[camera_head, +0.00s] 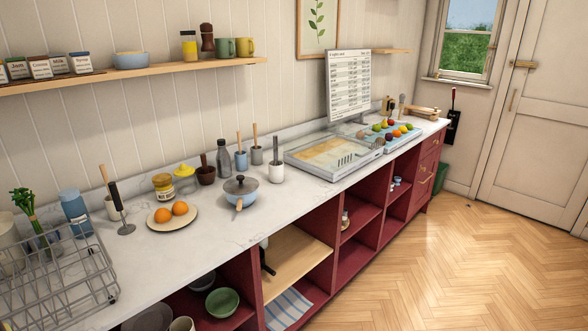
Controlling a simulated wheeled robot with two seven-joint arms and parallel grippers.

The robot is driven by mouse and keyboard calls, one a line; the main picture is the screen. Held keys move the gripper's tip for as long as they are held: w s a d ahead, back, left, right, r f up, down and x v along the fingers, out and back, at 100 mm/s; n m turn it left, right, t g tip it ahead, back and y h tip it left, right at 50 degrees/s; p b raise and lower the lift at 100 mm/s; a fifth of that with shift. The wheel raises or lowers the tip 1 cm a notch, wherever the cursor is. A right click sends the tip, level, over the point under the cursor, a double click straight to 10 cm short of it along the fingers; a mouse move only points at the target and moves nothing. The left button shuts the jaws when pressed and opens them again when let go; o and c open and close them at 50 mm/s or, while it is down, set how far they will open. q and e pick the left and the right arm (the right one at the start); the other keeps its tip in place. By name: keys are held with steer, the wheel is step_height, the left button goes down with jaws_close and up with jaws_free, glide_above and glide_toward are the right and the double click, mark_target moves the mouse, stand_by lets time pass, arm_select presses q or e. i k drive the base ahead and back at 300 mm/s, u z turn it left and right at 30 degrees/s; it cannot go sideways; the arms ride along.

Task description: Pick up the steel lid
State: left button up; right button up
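The pan's short wooden handle points towards the front edge. Neither of my grippers shows in the head view.
On the counter (190,247), a plate (156,221) with oranges, a yellow-lidded jar (163,187) and a dark bottle (224,158) stand left of and behind the pan. A white crock (277,172) stands right of it. A wire rack (60,285) fills the near left.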

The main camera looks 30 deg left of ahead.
mark_target(240, 185)
steer(key=u, duration=0.4)
steer(key=i, duration=1.45)
steer(key=u, duration=1)
